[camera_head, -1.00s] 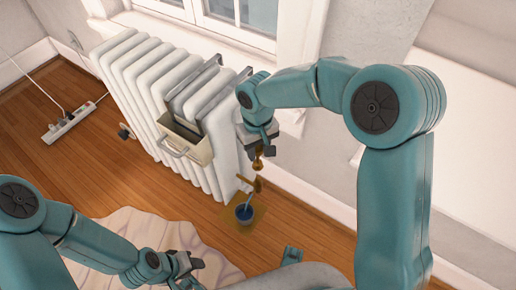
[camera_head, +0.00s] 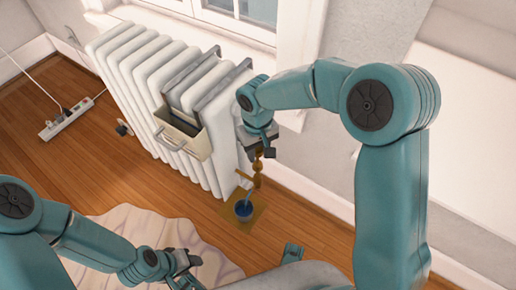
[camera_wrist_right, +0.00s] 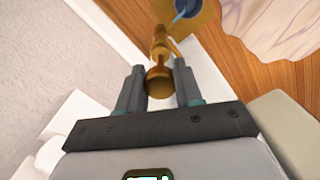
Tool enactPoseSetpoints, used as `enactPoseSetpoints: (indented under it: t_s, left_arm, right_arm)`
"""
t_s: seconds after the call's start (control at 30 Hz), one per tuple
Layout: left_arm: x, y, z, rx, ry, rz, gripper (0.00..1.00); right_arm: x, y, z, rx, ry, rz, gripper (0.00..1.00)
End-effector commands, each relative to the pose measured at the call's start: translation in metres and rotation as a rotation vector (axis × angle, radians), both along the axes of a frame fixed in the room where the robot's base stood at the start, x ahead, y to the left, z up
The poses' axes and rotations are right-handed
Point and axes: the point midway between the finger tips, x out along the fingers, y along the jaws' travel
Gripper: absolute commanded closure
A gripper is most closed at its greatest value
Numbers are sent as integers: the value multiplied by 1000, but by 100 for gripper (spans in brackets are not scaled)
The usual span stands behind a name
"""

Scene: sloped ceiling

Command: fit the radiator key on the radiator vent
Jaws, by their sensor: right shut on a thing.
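My right gripper (camera_head: 262,143) points down beside the near end of the white radiator (camera_head: 222,150). It is shut on the brass radiator key (camera_head: 258,156), which also shows between the fingers in the right wrist view (camera_wrist_right: 158,84). Just below the key is a brass fitting (camera_head: 257,181), apparently the radiator vent; in the wrist view it lies beyond the key (camera_wrist_right: 159,43). Key and fitting look lined up and close together. I cannot tell whether they are seated. My left gripper (camera_head: 186,268) is low at the front, far from the radiator; its jaws are unclear.
A blue cup (camera_head: 243,210) stands on a tan mat (camera_head: 258,212) below the fitting. A cream box (camera_head: 182,137) hangs on the radiator. A power strip (camera_head: 65,119) lies on the floor at left. A pale rug (camera_head: 150,225) lies in front. The wall is close on the right.

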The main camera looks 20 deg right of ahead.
Motion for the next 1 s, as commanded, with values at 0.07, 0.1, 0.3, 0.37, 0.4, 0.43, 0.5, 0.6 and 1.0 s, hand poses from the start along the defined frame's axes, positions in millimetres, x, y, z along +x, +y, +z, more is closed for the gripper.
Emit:
enactPoseSetpoints:
  t_s: [0.07, 0.1, 0.3, 0.37, 0.4, 0.43, 0.5, 0.6, 1.0]
  left_arm:
    - [1, 1, -4, 0, -1, 3, 57]
    - [1, 1, -5, 0, -2, 4, 57]
    - [2, 2, -11, 2, -3, 9, 57]
    - [2, 2, -13, 2, -4, 10, 57]
    - [3, 3, -14, 2, -5, 10, 57]
    - [3, 3, -14, 2, -4, 11, 57]
    - [3, 3, -16, 2, -6, 13, 57]
    - [4, 4, -19, 2, -6, 15, 57]
    - [7, 6, -30, 5, -13, 23, 57]
  right_arm:
    - [0, 0, -5, 0, 0, 0, 100]
    - [0, 0, -7, 0, 0, 0, 100]
    - [0, 0, -16, 0, 0, 0, 100]
    - [0, 0, -19, 0, 0, 0, 100]
    - [0, 0, -20, 0, 0, 0, 100]
    - [0, 0, -22, 0, 0, 0, 100]
    - [0, 0, -25, 0, 0, 0, 100]
    - [0, 0, -29, 0, 0, 0, 100]
    - [0, 0, -46, 0, 0, 0, 100]
